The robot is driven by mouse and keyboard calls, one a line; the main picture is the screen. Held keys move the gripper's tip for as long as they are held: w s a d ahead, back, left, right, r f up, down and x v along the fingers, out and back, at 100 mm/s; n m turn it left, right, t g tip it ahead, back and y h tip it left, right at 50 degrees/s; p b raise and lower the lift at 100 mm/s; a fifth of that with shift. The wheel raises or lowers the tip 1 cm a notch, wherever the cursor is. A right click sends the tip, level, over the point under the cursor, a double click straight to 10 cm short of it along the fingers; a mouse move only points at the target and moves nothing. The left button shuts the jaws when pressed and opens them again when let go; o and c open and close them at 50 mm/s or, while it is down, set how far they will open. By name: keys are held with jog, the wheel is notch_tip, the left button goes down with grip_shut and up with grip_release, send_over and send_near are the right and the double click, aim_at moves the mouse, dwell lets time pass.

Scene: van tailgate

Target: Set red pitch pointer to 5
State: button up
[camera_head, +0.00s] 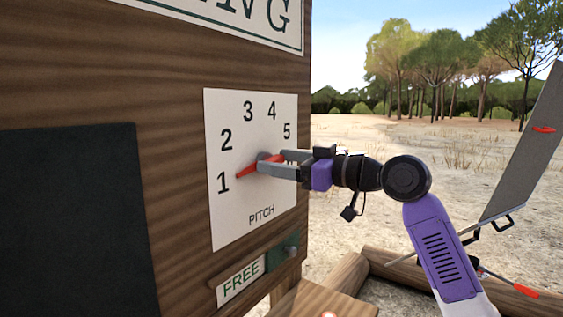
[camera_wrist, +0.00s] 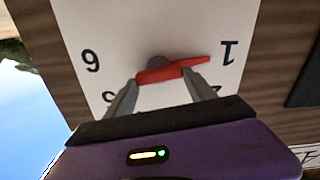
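The red pitch pointer (camera_head: 247,171) is on a white dial plate (camera_head: 228,220) with numbers around it. Its narrow tip points at the 1, and the 5 (camera_head: 287,131) is at the upper right. The wrist view shows the plate upside down, with the red pointer (camera_wrist: 172,72) between the 1 and the 6. My gripper (camera_head: 272,162) is at the dial from the right, its fingers apart. In the wrist view, my gripper's fingertips (camera_wrist: 160,77) are close to the pointer, one by its wide end and one near its middle. I cannot tell if they touch it.
The dial is on a wooden wall with a dark panel (camera_head: 75,220) at left. A FREE label (camera_head: 241,281) and a green block (camera_head: 284,254) sit below it. Logs (camera_head: 420,275) and a tilted grey panel (camera_head: 525,150) stand at right. Open ground lies behind.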

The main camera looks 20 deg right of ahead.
grip_shut()
